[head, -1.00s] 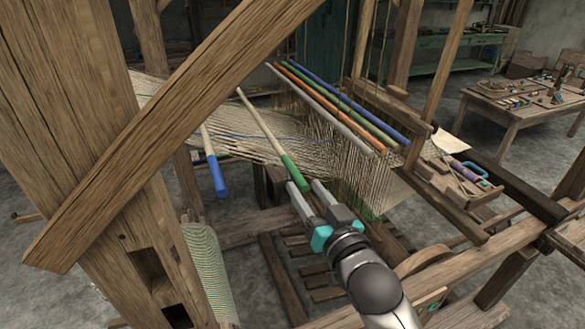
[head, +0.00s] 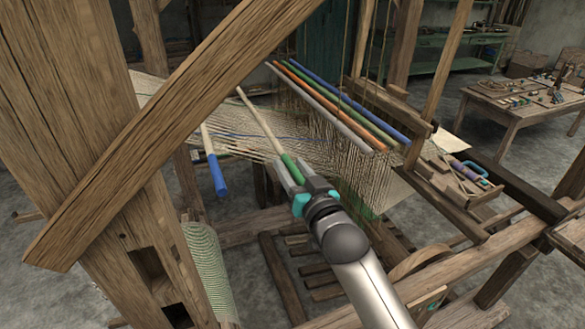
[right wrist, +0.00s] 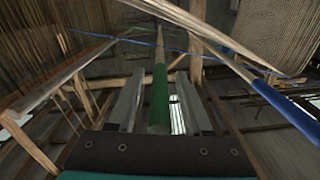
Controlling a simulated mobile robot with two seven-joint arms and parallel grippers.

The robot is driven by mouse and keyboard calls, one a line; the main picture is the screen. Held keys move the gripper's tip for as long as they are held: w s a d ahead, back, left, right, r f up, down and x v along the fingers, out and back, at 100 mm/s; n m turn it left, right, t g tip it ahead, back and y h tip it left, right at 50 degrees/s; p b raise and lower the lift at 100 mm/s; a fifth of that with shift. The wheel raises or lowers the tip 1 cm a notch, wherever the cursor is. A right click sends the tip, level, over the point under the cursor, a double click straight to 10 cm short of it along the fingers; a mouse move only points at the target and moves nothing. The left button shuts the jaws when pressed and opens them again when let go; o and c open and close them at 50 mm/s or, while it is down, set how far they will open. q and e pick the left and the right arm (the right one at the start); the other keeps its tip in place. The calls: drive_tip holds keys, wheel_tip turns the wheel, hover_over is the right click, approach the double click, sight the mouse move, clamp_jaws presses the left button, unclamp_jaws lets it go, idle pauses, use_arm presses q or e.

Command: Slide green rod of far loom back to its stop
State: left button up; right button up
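The green rod (head: 290,166) is a pale wooden stick with a green near end, slanting through the loom's warp threads. It also shows in the right wrist view (right wrist: 159,100), pointing away from me. My right gripper (head: 287,172) is at the green end, with one finger on each side of it. In the right wrist view my gripper (right wrist: 161,80) is open, with a visible gap between each finger and the rod. A similar rod with a blue end (head: 217,175) lies to the left, apart from my gripper. My left gripper is not in view.
A thick loom post (head: 75,130) and a diagonal brace (head: 165,140) fill the left side. Several coloured heddle bars (head: 345,100) hang behind the rod with threads below. A side beam (head: 440,205) runs at the right. A tool table (head: 510,105) stands far right.

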clamp_jaws()
idle(1.2)
